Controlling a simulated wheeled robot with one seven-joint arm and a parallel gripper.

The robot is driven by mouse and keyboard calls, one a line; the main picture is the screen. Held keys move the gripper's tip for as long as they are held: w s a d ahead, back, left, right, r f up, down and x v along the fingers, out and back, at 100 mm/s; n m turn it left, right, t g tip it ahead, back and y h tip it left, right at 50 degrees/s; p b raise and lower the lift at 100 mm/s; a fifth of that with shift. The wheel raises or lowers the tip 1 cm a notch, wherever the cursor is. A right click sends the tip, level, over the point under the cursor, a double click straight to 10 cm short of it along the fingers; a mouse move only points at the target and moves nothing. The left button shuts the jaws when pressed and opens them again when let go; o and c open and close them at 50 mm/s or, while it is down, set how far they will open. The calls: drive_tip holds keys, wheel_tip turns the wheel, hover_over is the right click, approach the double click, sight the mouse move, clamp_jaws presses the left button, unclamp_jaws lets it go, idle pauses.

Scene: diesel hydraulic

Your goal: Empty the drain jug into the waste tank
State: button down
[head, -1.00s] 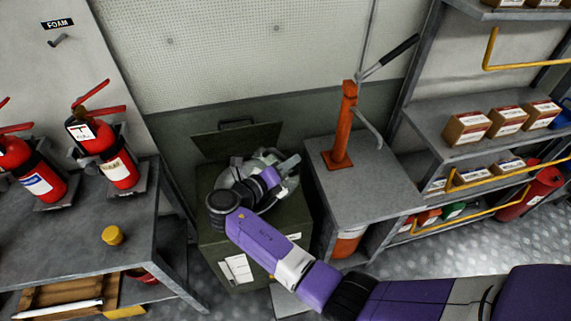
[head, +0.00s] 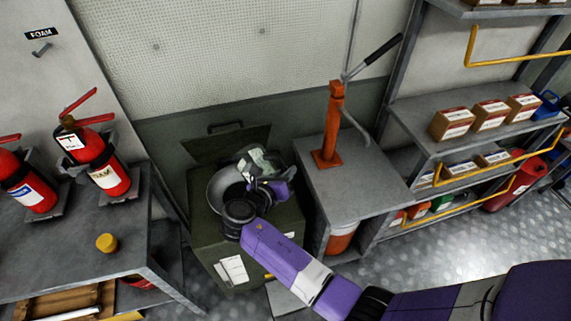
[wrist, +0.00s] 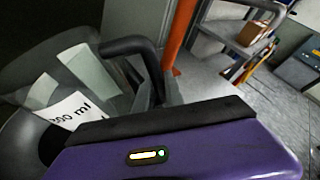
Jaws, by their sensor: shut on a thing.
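The drain jug (head: 258,160) is pale, with a dark handle, and is tilted over the waste tank. In the wrist view the jug (wrist: 92,72) shows close up, with a white label reading in part "00 ml". My gripper (head: 266,188) is shut on the jug; my wrist hides part of the grip. The waste tank (head: 212,222) is an olive-green box with its lid (head: 215,143) raised at the back. A wide grey funnel or bowl (head: 219,187) sits in its top, under and left of the jug. Any liquid and the jug's mouth are hard to make out.
An orange hand pump (head: 333,130) stands on a grey stand (head: 370,190) right of the tank. A bench with red extinguishers (head: 103,165) and a yellow cap (head: 106,242) is at left. Shelves with boxes (head: 490,115) are at right.

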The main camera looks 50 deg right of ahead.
drive_tip(key=shift+w+a+f+m+t+y+b, duration=0.1)
drive_tip(key=shift+w+f+m+t+y+b, duration=0.1)
drive_tip(key=shift+f+m+t, duration=0.3)
drive_tip(key=shift+w+a+f+m+t+y+b, duration=0.1)
drive_tip(key=shift+w+f+m+t+y, duration=0.1)
drive_tip(key=shift+f+m, duration=0.45)
drive_tip(key=shift+w+a+f+m+t+b, duration=0.15)
drive_tip(key=shift+w+f+m+t+b, duration=0.25)
drive_tip(key=shift+w+f+m, duration=0.15)
